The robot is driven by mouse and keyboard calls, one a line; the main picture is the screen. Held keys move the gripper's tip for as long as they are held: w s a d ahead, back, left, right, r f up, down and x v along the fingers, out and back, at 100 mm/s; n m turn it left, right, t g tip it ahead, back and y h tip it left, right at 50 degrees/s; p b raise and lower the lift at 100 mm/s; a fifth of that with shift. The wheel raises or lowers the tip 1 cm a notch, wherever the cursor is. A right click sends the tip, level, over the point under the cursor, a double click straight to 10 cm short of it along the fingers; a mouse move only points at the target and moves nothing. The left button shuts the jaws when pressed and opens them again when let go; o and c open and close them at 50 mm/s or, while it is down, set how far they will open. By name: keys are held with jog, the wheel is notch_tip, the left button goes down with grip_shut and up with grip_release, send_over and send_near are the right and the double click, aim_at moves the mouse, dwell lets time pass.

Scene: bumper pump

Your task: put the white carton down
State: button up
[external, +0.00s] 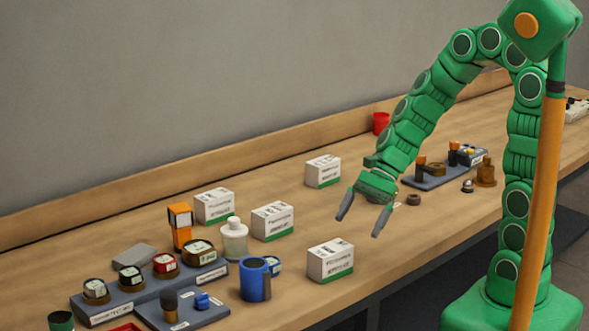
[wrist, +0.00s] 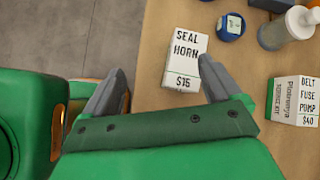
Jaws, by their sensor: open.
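Several white cartons with green bases stand on the wooden workbench. The nearest carton (external: 330,260) stands upright near the bench's front edge. In the wrist view, a white carton (wrist: 186,50) marked "SEAL HORN" and "$15" is just beyond my fingers, and appears to be that same one. My gripper (external: 360,227) is open and empty, above the bench and up and right of this carton, apart from it. In the wrist view my gripper (wrist: 162,64) has its right fingertip overlapping the carton's lower right edge. Other cartons stand at the back (external: 323,171), middle (external: 272,221) and left (external: 214,206).
A blue mug (external: 255,279) and a white-capped bottle (external: 234,240) stand left of the nearest carton. A grey rack (external: 130,302) holds several round jars. A grey tray (external: 432,180) with small parts lies behind my gripper. The bench between the cartons and this tray is mostly clear.

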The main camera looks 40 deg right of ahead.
aim_at(331, 248)
jog(key=w+f+m, duration=0.2)
jog(key=m, duration=0.1)
jog(key=w+a+f+m, duration=0.1)
jog(key=w, duration=0.1)
jog(key=shift+w+f+m+t+y, duration=0.1)
jog(key=shift+f+m+t+y, duration=0.15)
jog(key=shift+m+t+y, duration=0.15)
jog(key=shift+x, duration=3.95)
jog(key=shift+d+f, duration=0.1)
jog(key=c, duration=1.4)
jog(key=shift+r, duration=5.05)
